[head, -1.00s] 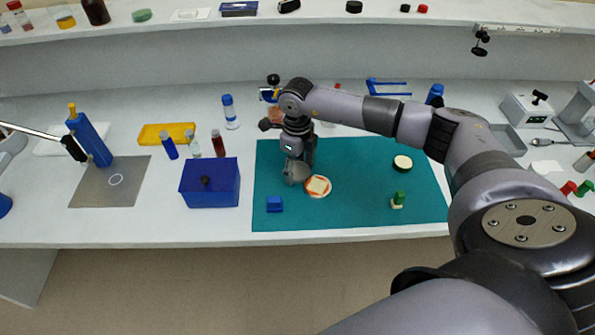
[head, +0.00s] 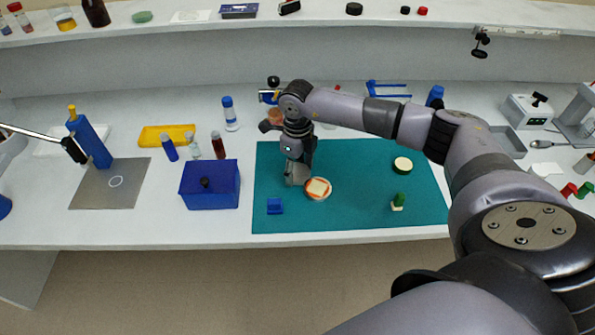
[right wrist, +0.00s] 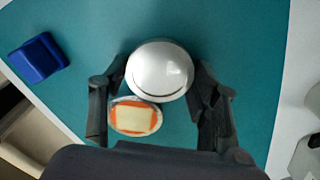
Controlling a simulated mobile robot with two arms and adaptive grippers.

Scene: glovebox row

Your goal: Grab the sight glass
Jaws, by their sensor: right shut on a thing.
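The sight glass (right wrist: 160,70) shows as a pale, shiny dome in the right wrist view, between the two fingers of my right gripper (right wrist: 156,88). The fingers are shut on its sides. In the head view my right gripper (head: 298,174) is low over the left part of the green mat (head: 345,212), and it partly hides the dome. A round orange-and-cream disc (head: 318,188) lies right beside the dome. It also shows in the right wrist view (right wrist: 136,118), close to the left finger. My left gripper is not in view.
A small blue block (head: 275,206) lies on the mat's left part. A round dark-green piece with a cream top (head: 403,164) and a small green-and-cream piece (head: 398,201) lie on the right. A blue box (head: 210,187) stands left of the mat. The mat's middle is clear.

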